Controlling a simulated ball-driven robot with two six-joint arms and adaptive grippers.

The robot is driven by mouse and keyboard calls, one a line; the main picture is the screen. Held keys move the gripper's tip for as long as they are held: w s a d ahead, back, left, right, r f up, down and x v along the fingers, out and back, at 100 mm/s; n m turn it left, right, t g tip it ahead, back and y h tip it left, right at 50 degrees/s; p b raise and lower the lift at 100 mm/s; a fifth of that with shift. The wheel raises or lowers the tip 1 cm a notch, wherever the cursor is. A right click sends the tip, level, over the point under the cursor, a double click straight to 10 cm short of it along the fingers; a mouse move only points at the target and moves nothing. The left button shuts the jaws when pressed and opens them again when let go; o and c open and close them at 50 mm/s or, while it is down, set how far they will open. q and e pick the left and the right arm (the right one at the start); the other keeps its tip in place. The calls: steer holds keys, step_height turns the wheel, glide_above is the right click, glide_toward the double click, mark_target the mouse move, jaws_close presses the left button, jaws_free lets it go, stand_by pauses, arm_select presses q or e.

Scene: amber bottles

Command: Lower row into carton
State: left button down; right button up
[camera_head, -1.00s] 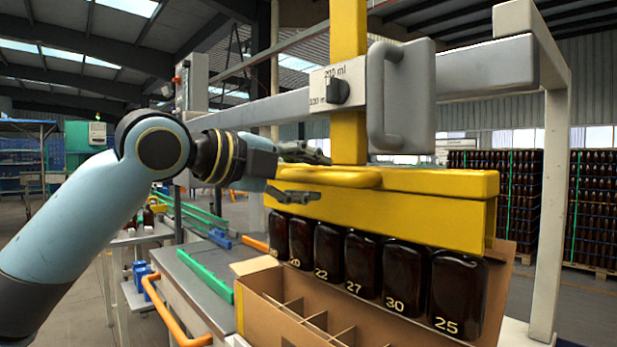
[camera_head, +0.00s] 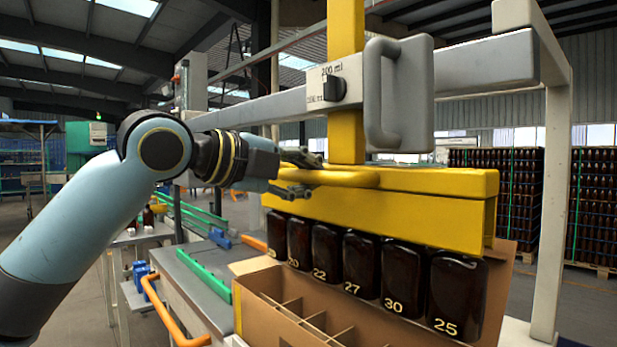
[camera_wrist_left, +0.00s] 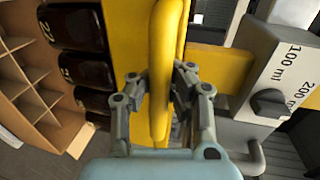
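A row of several amber bottles (camera_head: 361,262), numbered in yellow, hangs under the yellow beam (camera_head: 390,212). Some also show in the wrist view (camera_wrist_left: 75,27). Below them is an open cardboard carton (camera_head: 262,301) with divider cells; the cells in view look empty. The bottles' lower ends are near the carton's rear flap. A rounded yellow handle bar (camera_head: 345,178) runs along the beam's front. My left gripper (camera_head: 305,175) has its fingers on either side of this bar, close against it. The wrist view shows the bar (camera_wrist_left: 165,70) between the fingers. My right gripper is not in view.
A grey frame with a grey handle (camera_head: 402,95) and a black selector knob (camera_head: 334,89) stands above the beam. A grey table with a green rail (camera_head: 204,273) and an orange tube (camera_head: 165,305) lies left of the carton. Bottle pallets (camera_head: 497,200) stand behind, right.

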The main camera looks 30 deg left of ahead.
arm_select(q)
step_height(320, 180, down, 18)
steer(key=b, duration=1.1)
steer(key=shift+r+b, duration=0.2)
steer(key=shift+b, duration=0.2)
steer(key=shift+s, duration=0.1)
